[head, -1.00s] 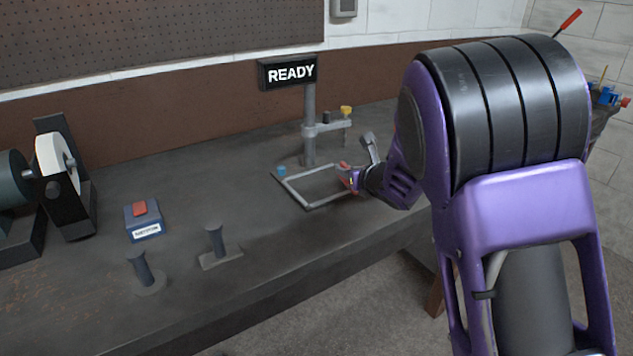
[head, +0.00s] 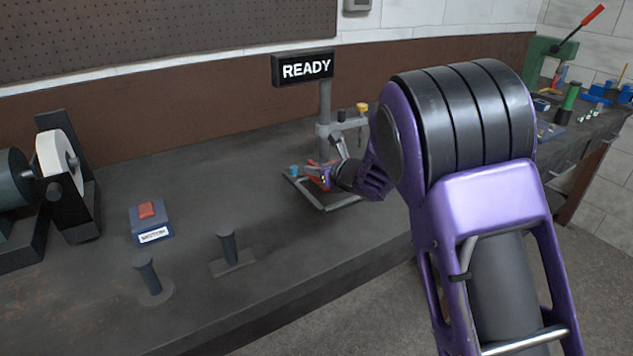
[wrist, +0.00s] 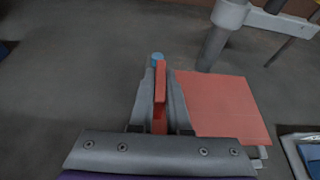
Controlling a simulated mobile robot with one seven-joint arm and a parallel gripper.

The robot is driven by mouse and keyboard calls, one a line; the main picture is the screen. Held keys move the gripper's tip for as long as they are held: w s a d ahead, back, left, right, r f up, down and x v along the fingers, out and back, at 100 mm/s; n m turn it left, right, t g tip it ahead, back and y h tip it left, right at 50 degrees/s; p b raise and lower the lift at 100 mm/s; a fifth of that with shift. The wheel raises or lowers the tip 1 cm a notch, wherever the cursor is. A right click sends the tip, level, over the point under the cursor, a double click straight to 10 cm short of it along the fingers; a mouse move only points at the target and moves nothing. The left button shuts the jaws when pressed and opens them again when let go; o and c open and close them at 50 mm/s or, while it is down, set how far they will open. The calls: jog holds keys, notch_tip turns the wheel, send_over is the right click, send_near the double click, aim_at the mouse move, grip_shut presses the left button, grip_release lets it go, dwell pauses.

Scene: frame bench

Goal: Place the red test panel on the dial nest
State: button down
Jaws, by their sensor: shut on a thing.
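The red test panel shows in the wrist view as a flat red square (wrist: 225,105) to the right of the fingers, with an upright red strip between them. In the head view only a small red part (head: 313,184) shows; my wrist hides the rest. My gripper (wrist: 160,90) is shut on the red strip. In the head view my gripper (head: 322,178) is over the dial nest, a grey square frame (head: 318,207) on the bench with a blue peg (head: 294,170) at its back left corner. I cannot tell whether the panel touches the frame.
A grey post (head: 325,115) with a side arm and yellow knob stands just behind the nest, under a READY sign (head: 305,68). A red-button box (head: 150,222), two short posts and a grinder (head: 62,180) stand to the left. The bench between is clear.

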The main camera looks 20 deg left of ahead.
aim_at(316, 180)
jog(key=shift+f, duration=1.55)
jog(key=shift+f+b, duration=0.2)
jog(key=shift+b, duration=0.2)
jog(key=c, duration=0.9)
grip_release()
jog(key=shift+r, duration=0.1)
jog(key=shift+r, duration=0.1)
jog(key=shift+d+p, duration=0.15)
jog(key=shift+p, duration=0.15)
jog(key=v, duration=1.1)
jog(key=shift+s+d+r, duration=0.2)
jog(key=shift+s, duration=0.1)
